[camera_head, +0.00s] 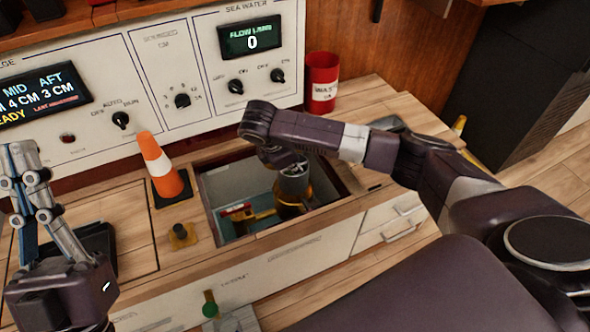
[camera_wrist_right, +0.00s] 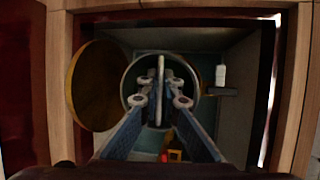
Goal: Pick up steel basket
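The steel basket (camera_head: 294,178) is a silver cylinder at the mouth of a brass-coloured housing (camera_head: 288,208) inside the sunken bay. In the right wrist view the basket (camera_wrist_right: 132,80) shows end-on as a round grey rim with a thin upright bar across its middle. My right gripper (camera_wrist_right: 160,78) reaches down over it, its fingers on either side of the bar with narrow gaps showing. I cannot tell whether they touch it. In the head view my right wrist hides the fingers. My left gripper (camera_head: 22,150) is open and empty at the far left, fingers pointing up.

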